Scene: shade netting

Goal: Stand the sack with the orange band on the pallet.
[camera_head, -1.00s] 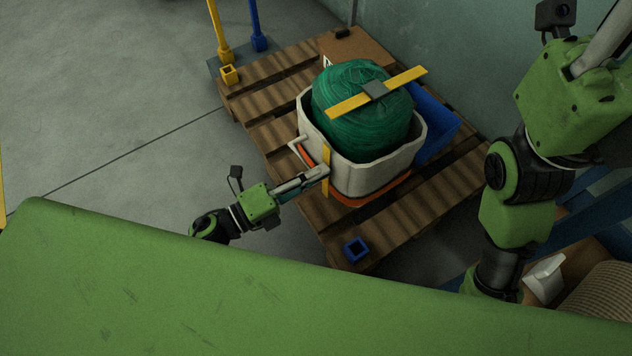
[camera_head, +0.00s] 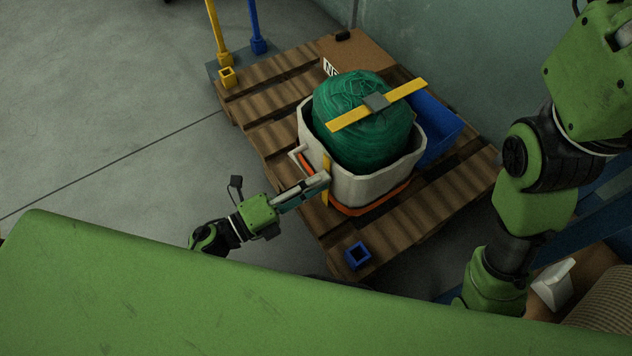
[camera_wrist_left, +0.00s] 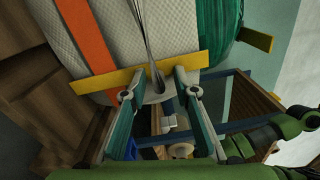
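The off-white woven sack (camera_head: 372,187), with an orange band (camera_head: 352,210) low around it, is upright over the pallet (camera_head: 425,220); contact underneath is hidden. A round green netting bundle (camera_head: 360,140) fills its open top. In the left wrist view the sack (camera_wrist_left: 185,30) and its orange band (camera_wrist_left: 86,38) fill the upper part. My left gripper (camera_head: 322,182) is at the sack's near left side, beside a yellow bar (camera_head: 326,165). In the left wrist view its fingers (camera_wrist_left: 155,88) are apart, with a dark fold of the sack between their tips. My right gripper is hidden.
A yellow bar with a grey centre (camera_head: 405,92) lies across the bundle. A blue bin (camera_head: 440,125) and a cardboard box (camera_head: 362,52) stand behind the sack. A small blue square socket (camera_head: 358,256) is at the pallet's near corner. Yellow and blue posts (camera_head: 218,35) stand at back left.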

